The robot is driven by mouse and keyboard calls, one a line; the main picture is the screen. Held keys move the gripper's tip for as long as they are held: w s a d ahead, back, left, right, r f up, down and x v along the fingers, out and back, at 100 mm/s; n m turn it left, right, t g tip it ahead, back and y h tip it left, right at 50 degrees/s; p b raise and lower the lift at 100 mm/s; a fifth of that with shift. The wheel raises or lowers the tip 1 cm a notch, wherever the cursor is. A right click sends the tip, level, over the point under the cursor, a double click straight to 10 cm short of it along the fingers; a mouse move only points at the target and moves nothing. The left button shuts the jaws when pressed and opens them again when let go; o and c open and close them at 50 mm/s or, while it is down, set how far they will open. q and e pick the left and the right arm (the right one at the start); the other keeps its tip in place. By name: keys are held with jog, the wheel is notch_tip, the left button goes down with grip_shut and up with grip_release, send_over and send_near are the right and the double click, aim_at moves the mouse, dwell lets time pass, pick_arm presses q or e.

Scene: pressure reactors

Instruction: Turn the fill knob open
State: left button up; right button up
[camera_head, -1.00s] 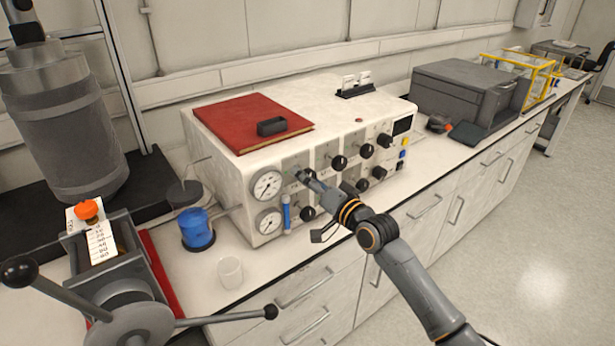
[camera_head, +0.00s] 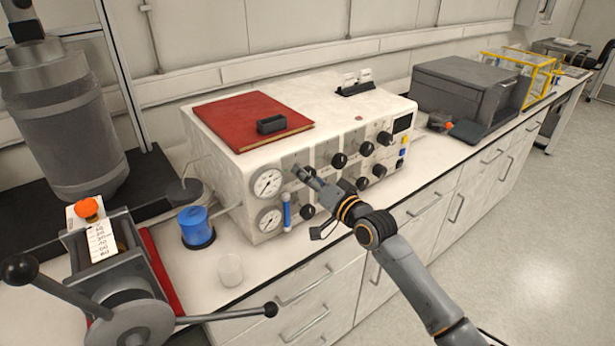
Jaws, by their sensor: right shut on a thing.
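The white reactor control box (camera_head: 222,168) stands on the bench with two round gauges and several black knobs on its front. My right gripper (camera_head: 299,171) is at the upper left part of this panel, just right of the upper gauge (camera_head: 268,184). It is shut on a knob there, which the fingers mostly hide. I cannot read the label, so I cannot tell from the picture that it is the fill knob. Other black knobs show to the right, such as one (camera_head: 338,160) in the upper row and one (camera_head: 307,211) below my gripper. My left gripper is not in view.
A red book (camera_head: 240,115) with a small black block (camera_head: 271,124) lies on the box. A blue container (camera_head: 196,228) and a clear beaker (camera_head: 230,269) stand left of it. A press with long black-knobbed handles (camera_head: 135,322) is at the lower left. The right-hand aisle is open floor.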

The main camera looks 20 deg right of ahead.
jog(key=n, duration=0.3)
jog(key=shift+d+n, duration=0.1)
jog(key=shift+n, duration=0.3)
jog(key=n, duration=0.4)
jog(key=shift+n, duration=0.3)
jog(key=n+p, duration=0.1)
jog(key=n, duration=0.3)
jog(key=shift+d, duration=0.1)
jog(key=shift+n+p, duration=0.35)
jog(key=shift+n, duration=2.05)
jog(key=o, duration=1.2)
jog(key=v, duration=1.2)
